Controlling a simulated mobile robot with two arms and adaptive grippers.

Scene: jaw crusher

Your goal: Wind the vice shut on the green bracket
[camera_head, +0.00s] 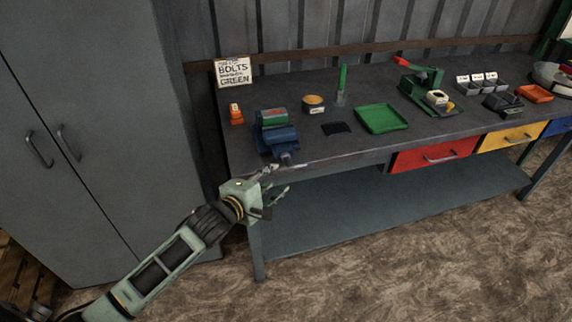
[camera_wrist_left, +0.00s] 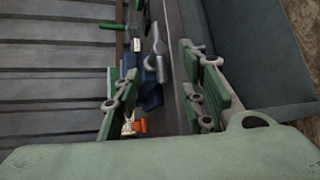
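The blue vice (camera_head: 280,136) stands at the front left of the workbench. The green bracket (camera_head: 272,117) sits at the vice's back end, between or at its jaws; I cannot tell whether it is clamped. The vice's grey handle (camera_head: 286,157) is at the bench's front edge. My left gripper (camera_head: 276,180) is just in front of and below the handle, open and empty. In the left wrist view its green fingers (camera_wrist_left: 160,80) are spread wide, with the grey handle (camera_wrist_left: 156,50) visible beyond them, apart from both. The blue vice (camera_wrist_left: 150,88) is partly hidden behind the left finger. My right gripper is out of view.
The workbench (camera_head: 240,150) has an open lower shelf (camera_head: 350,205). A green tray (camera_head: 382,118), a dark mat (camera_head: 336,128), a round tin (camera_head: 313,103) and an orange object (camera_head: 236,115) lie near the vice. A grey cabinet (camera_head: 100,100) stands at left.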

